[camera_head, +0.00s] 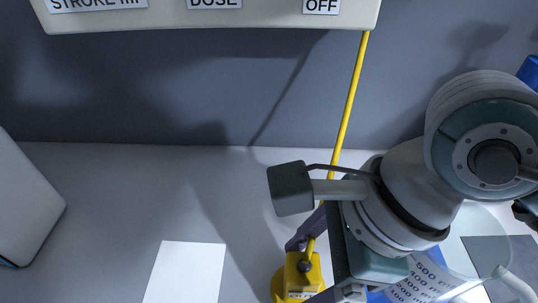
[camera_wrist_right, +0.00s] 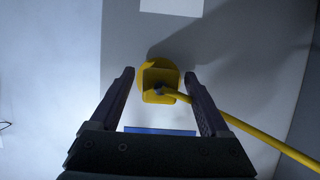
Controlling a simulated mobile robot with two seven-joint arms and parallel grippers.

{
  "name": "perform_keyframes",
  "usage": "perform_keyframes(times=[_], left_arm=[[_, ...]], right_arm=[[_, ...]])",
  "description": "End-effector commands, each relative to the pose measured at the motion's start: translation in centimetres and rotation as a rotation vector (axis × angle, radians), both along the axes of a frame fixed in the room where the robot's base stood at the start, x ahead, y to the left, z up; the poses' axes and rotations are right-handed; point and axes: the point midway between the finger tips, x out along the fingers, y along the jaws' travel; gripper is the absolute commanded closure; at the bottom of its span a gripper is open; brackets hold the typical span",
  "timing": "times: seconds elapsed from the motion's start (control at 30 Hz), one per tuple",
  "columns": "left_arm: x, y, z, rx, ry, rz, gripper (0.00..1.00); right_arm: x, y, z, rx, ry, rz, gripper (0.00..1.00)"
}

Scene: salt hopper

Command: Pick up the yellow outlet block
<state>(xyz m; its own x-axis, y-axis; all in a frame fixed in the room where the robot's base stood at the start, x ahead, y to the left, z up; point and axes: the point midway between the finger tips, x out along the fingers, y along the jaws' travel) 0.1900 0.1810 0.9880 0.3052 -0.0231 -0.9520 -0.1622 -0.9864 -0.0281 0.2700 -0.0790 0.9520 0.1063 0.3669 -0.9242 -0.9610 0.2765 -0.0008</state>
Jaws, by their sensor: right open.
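The yellow outlet block (camera_head: 299,277) stands on the light work surface at the bottom middle of the head view, with a dark fitting on it where a yellow tube joins. In the right wrist view the yellow outlet block (camera_wrist_right: 160,80) lies just beyond and between the two fingertips. My right gripper (camera_wrist_right: 158,82) is open and empty, with one finger on each side of the block's near part; I cannot tell whether either finger touches it. In the head view my right gripper (camera_head: 312,262) partly hides the block. My left gripper is not in view.
The yellow tube (camera_head: 351,98) runs from the block up to a pale panel (camera_head: 220,14) labelled "DOSE" and "OFF". A white rectangle (camera_head: 186,272) lies on the surface left of the block. A graduated container (camera_head: 425,284) stands at the lower right, partly behind my right arm.

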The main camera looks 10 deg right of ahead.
Motion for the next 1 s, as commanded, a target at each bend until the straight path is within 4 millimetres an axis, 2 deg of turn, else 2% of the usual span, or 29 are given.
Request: perform_keyframes(times=[0.07,0.73,1.0], left_arm=[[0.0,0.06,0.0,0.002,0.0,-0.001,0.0],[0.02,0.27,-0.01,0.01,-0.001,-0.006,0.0],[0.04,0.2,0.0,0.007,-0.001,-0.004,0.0]], right_arm=[[0.0,-0.02,0.01,0.0,0.0,0.0,0.23],[0.01,-0.02,0.06,0.0,0.0,-0.001,0.99],[0.02,0.0,0.09,0.001,0.0,-0.001,1.0]])
